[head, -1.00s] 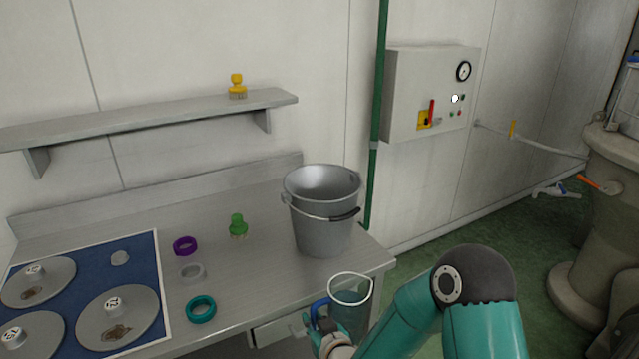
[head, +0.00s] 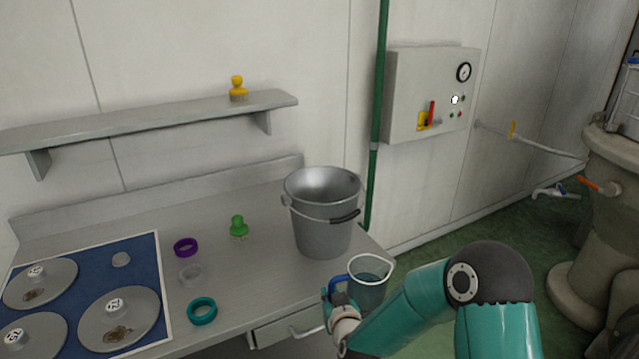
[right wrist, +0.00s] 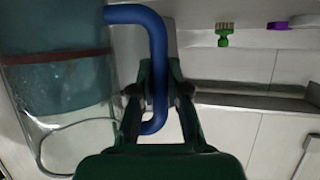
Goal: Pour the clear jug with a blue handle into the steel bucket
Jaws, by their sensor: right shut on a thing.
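The clear jug (head: 368,284) with a blue handle (head: 338,284) is at the front right corner of the steel table, in front of the bucket and apart from it. Bluish liquid shows inside it, and it looks close to upright. My right gripper (head: 335,301) is shut on the blue handle; the right wrist view shows the fingers (right wrist: 160,98) around the handle (right wrist: 158,50), with the jug (right wrist: 60,90) at left. The steel bucket (head: 322,232) stands upright on the table, open at the top, its bail hanging at the front. My left gripper is out of view.
On the steel table (head: 262,268) are a green brush (head: 238,226), a purple ring (head: 186,247), a pale ring (head: 190,274), a teal ring (head: 202,311) and a blue mat (head: 145,262) with several discs. A green pipe (head: 376,120) runs behind the bucket.

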